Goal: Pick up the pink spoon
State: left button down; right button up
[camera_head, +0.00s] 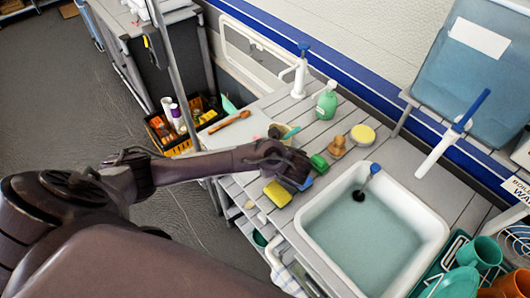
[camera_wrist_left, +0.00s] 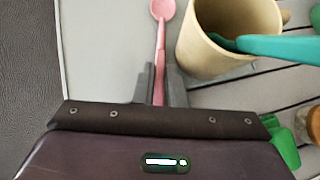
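The pink spoon (camera_wrist_left: 162,12) shows in the left wrist view, with its bowl at the top edge and its handle running down between my fingers. My left gripper (camera_wrist_left: 160,82) has its two dark fingers close together, one on each side of the handle, and looks shut on it. In the head view my left gripper (camera_head: 298,170) is over the counter beside the sink, and I cannot make out the spoon there. I cannot tell whether the spoon still touches the surface below. My right gripper is not in view.
A beige cup (camera_wrist_left: 228,42) with a teal utensil stands just right of the spoon. A yellow sponge (camera_head: 277,193), a green item (camera_head: 319,163) and a green soap bottle (camera_head: 327,100) are near my left gripper. The sink (camera_head: 365,240) lies to the right.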

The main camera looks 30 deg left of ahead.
pick_arm(q)
jog(key=shift+r, duration=0.1)
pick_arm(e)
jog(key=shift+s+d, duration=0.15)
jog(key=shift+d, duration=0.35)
